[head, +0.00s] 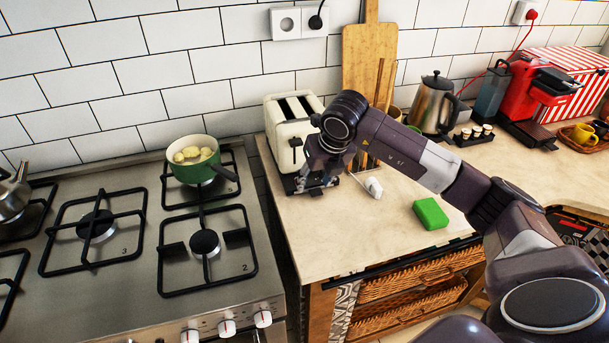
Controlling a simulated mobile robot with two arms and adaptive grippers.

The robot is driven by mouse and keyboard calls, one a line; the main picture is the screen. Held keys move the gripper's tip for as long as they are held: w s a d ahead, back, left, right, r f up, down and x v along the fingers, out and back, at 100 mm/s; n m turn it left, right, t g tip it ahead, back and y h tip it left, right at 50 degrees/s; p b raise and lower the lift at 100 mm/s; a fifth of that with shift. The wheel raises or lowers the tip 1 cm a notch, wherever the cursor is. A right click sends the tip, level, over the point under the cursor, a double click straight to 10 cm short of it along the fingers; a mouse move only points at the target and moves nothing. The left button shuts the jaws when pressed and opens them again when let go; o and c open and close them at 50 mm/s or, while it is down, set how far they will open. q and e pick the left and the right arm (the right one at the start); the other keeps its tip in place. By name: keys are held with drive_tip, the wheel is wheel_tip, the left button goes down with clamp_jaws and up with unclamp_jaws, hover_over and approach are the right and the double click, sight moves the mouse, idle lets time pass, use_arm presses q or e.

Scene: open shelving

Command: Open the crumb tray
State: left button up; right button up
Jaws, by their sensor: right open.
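A cream two-slot toaster (286,118) stands on the counter at the right edge of the stove, against the tiled wall. Its lever shows on the front face. The crumb tray cannot be made out; the lower front of the toaster is partly hidden behind my right gripper. My right gripper (313,184) is open, pointing down at the toaster's lower front, close to the counter top. I cannot tell whether it touches the toaster. My left gripper is not in view.
A green block (431,213) and a small white item (374,187) lie on the counter right of the gripper. A green pot (194,160) sits on the stove (130,290). A kettle (433,104) and red coffee machine (530,88) stand farther right.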

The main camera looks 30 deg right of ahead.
sight(317, 192)
drive_tip(key=shift+h, duration=0.3)
drive_tip(key=d+f, duration=0.1)
drive_tip(key=w+f+p, duration=0.1)
drive_tip(key=d+f, duration=0.1)
drive_tip(key=f, duration=0.1)
drive_tip(key=shift+w+d, duration=0.2)
drive_tip(key=shift+d, duration=0.1)
drive_tip(key=shift+p+x, duration=0.35)
drive_tip(key=shift+x, duration=0.65)
drive_tip(key=shift+w+f, duration=0.15)
drive_tip(key=shift+f, duration=0.05)
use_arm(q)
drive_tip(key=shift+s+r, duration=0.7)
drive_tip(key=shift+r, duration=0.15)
use_arm(e)
clamp_jaws()
